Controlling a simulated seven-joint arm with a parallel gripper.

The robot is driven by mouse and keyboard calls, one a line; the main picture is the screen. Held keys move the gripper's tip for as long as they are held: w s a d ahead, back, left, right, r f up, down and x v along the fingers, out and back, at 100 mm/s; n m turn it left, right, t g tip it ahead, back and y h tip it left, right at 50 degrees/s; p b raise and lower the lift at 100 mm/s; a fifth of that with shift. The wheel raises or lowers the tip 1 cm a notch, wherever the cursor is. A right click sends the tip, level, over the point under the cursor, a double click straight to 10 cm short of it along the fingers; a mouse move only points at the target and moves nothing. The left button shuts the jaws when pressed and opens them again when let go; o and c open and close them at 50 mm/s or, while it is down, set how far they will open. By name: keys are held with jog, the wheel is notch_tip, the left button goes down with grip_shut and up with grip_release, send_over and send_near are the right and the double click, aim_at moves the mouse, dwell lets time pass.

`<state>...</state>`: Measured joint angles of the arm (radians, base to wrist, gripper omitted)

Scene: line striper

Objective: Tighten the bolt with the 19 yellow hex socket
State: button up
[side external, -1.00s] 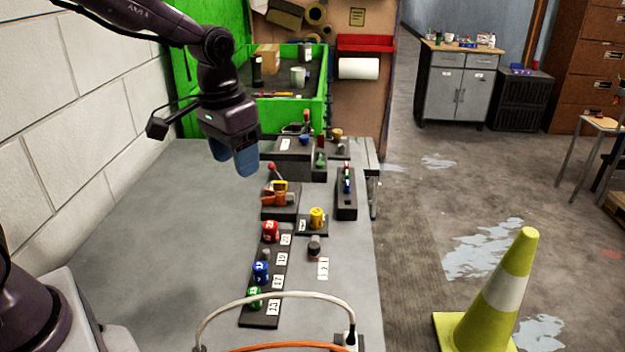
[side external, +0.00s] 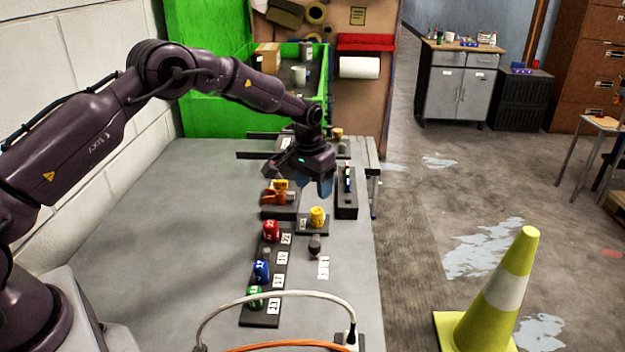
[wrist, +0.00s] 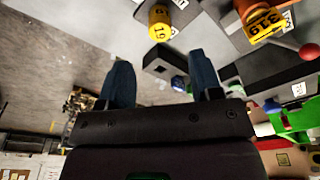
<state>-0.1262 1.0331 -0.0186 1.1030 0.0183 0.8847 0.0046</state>
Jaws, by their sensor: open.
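The yellow hex socket (side external: 317,216) stands upright on a small dark plate; it also shows at the top of the wrist view (wrist: 160,22), its number upside down. My gripper (side external: 325,186) is just behind the socket in the side picture, above the bench. In the wrist view its two blue fingers (wrist: 160,82) are spread apart with nothing between them. I cannot tell for sure which part is the bolt; a dark knob-like piece (side external: 315,244) stands in front of the socket. An orange and yellow piece (side external: 276,192) sits on a dark block.
A dark rack (side external: 260,318) holds red (side external: 271,231), blue (side external: 261,271) and green (side external: 255,296) sockets; its spot labelled 19 has no coloured socket. A narrow dark holder (side external: 347,209) stands to the right. A cable (side external: 275,294) arches in front. The bench's left side is clear.

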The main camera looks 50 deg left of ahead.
aim_at(316, 210)
jog(key=shift+w+f, duration=0.15)
jog(key=shift+f, duration=1.3)
jog(key=shift+w+f, duration=0.15)
jog(key=shift+f, duration=1.3)
jog(key=shift+w+f, duration=0.15)
jog(key=shift+f, duration=1.3)
